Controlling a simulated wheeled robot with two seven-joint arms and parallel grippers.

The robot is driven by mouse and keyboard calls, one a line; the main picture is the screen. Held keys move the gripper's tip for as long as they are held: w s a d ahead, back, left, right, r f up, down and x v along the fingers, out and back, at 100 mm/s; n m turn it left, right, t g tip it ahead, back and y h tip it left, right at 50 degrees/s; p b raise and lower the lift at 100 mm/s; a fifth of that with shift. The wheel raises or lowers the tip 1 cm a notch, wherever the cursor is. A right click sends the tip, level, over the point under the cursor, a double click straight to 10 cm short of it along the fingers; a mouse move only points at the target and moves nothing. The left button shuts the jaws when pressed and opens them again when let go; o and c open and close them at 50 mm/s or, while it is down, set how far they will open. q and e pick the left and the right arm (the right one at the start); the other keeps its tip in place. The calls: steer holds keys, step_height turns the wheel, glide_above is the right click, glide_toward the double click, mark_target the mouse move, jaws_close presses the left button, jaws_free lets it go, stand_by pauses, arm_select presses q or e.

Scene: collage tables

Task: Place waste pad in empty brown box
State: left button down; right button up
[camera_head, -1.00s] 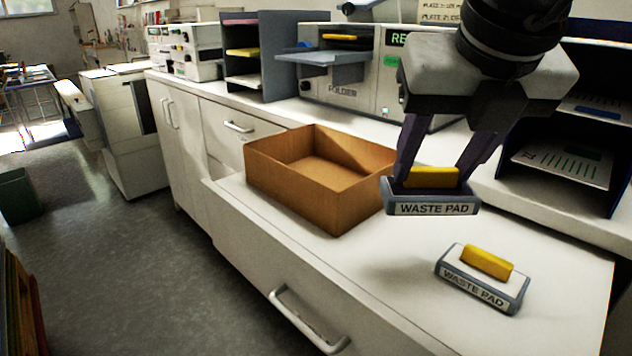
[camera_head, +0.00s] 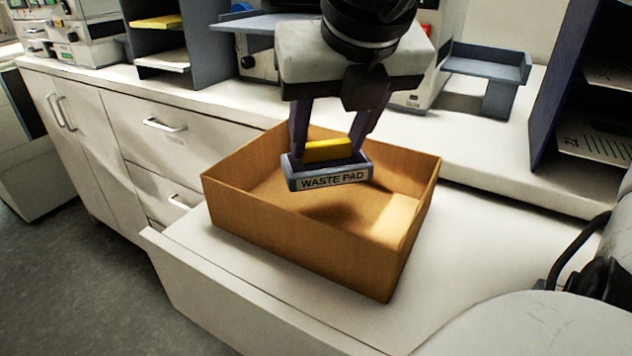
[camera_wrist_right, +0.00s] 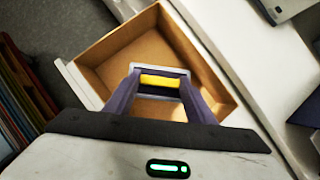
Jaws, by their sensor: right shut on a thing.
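The waste pad (camera_head: 333,179) is a grey block with a yellow grip on top and a "WASTE PAD" label. My right gripper (camera_head: 328,150) is shut on its yellow grip and holds it about level over the brown box. The brown box (camera_head: 290,243) is an open-topped carton on the white counter; I see nothing in it but a shadow and a light patch. In the right wrist view the pad (camera_wrist_right: 160,82) hangs between the fingers (camera_wrist_right: 159,90) over the box (camera_wrist_right: 110,47). My left gripper is not in view.
The white counter (camera_head: 470,245) has free room right of the box. A dark shelf unit (camera_head: 572,95) stands at the back right, a grey tray stand (camera_head: 490,68) behind. A drawer front edge (camera_head: 195,280) lies before the box. A white rounded shape is at the lower right.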

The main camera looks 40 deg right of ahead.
mark_target(329, 180)
step_height(329, 180, down, 2)
steer(key=shift+s+f, duration=0.15)
steer(key=shift+f, duration=2.05)
steer(key=shift+f+b, duration=0.2)
steer(key=shift+b, duration=0.35)
steer(key=o, duration=1.1)
steer(key=shift+r, duration=0.1)
